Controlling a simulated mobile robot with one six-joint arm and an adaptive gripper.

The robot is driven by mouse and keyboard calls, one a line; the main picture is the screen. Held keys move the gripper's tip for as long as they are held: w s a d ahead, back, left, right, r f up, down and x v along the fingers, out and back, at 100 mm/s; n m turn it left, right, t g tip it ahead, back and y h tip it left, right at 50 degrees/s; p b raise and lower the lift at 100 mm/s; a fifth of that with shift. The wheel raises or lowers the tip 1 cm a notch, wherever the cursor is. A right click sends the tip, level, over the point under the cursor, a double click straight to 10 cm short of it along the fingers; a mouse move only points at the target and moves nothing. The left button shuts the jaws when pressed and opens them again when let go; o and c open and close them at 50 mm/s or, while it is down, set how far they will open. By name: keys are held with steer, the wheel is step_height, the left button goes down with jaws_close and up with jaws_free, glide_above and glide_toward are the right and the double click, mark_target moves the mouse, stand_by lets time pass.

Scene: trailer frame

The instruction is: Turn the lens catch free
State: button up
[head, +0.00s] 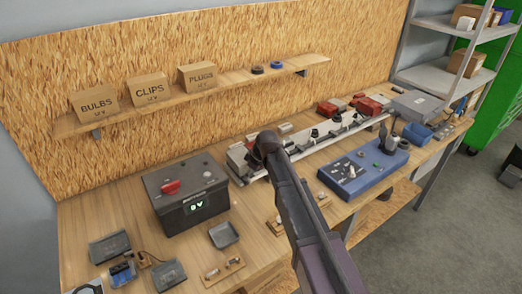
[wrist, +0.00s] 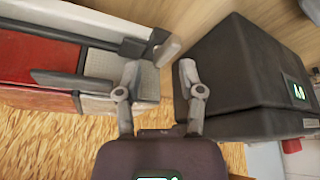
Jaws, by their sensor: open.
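My gripper (wrist: 160,70) is open in the wrist view, its two grey fingers apart with nothing between the tips. A small pale grey tab (wrist: 169,49), possibly the lens catch, stands just beyond the gap. It sits at the end of a dark bar beside a lamp with a red lens (wrist: 28,58) and a pale ribbed part (wrist: 140,82). The left fingertip overlaps the ribbed part in the picture; I cannot tell if it touches.
A dark battery box (head: 190,197) with a lit display stands left of my arm; in the wrist view its dark body (wrist: 245,70) is close to the right finger. A blue switch box (head: 362,168) is on the right. Small trays (head: 110,247) lie in front; a shelf (head: 215,90) holds cartons.

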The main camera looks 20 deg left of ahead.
steer(key=p+v, duration=1)
steer(key=v, duration=0.2)
steer(key=shift+r+p, duration=0.15)
steer(key=shift+p, duration=0.25)
steer(key=shift+s, duration=0.1)
stand_by(0.4)
steer(key=s+d+f+m+h+b, duration=0.1)
steer(key=s+d+m, duration=0.4)
steer(key=d, duration=0.7)
steer(key=s+d+f+m+h+b, duration=0.2)
steer(key=s+d+f+m+b, duration=0.2)
steer(key=d, duration=0.9)
steer(key=s+d+f+m+h+b, duration=0.1)
steer(key=s+d+f+m+b, duration=0.2)
steer(key=d, duration=1)
steer(key=s+f+m, duration=0.1)
steer(key=s+m, duration=0.2)
steer(key=shift+d+f+m+g, duration=0.15)
steer(key=shift+f+m+g, duration=0.2)
steer(key=shift+m+g, duration=0.05)
